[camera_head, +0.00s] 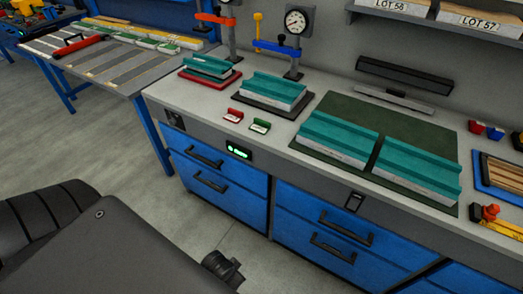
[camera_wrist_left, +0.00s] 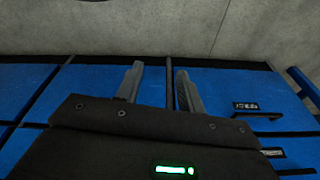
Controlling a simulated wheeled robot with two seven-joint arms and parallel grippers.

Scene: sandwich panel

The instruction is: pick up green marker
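The green marker (camera_head: 260,126) is a small green block with a pale label. In the head view it lies on the grey bench top near the front edge, just right of a similar red marker (camera_head: 233,115). My left gripper (camera_wrist_left: 160,70) shows in the left wrist view with its two fingers apart and nothing between them. It is in front of blue drawers, and the marker is not visible in that view. My right gripper is in neither view.
Teal-topped panels stand on a red tray (camera_head: 186,78), a black tray (camera_head: 238,99) and a dark green mat (camera_head: 421,123). Two gauge stands (camera_head: 297,45) rise behind. Blue drawers (camera_head: 228,196) front the bench. Bare bench top surrounds the markers.

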